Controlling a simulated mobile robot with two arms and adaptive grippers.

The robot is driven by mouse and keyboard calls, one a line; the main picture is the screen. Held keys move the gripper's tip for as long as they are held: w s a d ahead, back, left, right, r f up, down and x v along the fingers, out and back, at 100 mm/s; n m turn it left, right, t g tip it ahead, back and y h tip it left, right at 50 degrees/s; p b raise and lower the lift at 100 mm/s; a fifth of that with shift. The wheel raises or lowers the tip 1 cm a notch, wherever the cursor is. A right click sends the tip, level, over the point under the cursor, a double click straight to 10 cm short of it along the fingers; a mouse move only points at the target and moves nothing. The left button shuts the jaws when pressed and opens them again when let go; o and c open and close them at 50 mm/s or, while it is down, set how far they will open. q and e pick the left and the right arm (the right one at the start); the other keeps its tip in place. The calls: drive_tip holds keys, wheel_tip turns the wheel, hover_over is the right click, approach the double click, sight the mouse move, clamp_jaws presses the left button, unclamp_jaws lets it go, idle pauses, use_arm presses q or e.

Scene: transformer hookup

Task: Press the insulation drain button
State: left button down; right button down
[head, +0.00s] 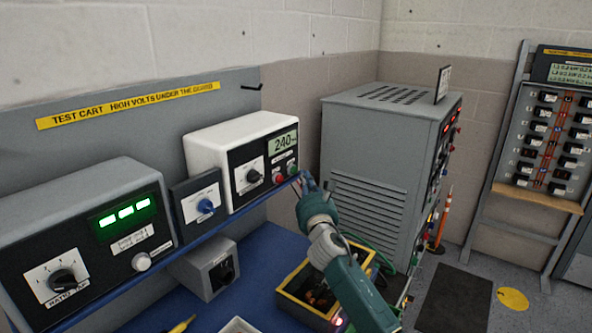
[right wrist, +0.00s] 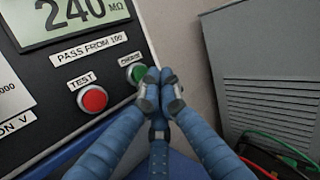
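The insulation tester (head: 240,160) is a white box with a black front on the test cart shelf. Its display (right wrist: 75,18) reads 240 MΩ. A red button (right wrist: 92,98) under a TEST label and a green button (right wrist: 136,73) to its right sit on its lower right front. The small label above the green button is hard to read. My right gripper (head: 308,183) is at the tester's lower right corner, its blue fingers drawn together and empty. In the right wrist view its fingertips (right wrist: 157,88) overlap the green button's right edge; I cannot tell whether they touch it. My left gripper is out of view.
A blue-knob box (head: 198,203) and a grey ratio unit (head: 85,235) stand left of the tester. A large grey cabinet (head: 368,190) stands close on the right. A yellow-rimmed bin (head: 296,303) lies below my right arm, on the blue surface.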

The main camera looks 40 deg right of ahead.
drive_tip(key=shift+s, duration=0.15)
drive_tip(key=s, duration=0.2)
drive_tip(key=s+d+p, duration=0.1)
drive_tip(key=s+p, duration=0.1)
drive_tip(key=s, duration=0.1)
drive_tip(key=shift+s+d, duration=0.3)
drive_tip(key=shift+d, duration=0.05)
drive_tip(key=shift+f, duration=0.1)
idle(0.8)
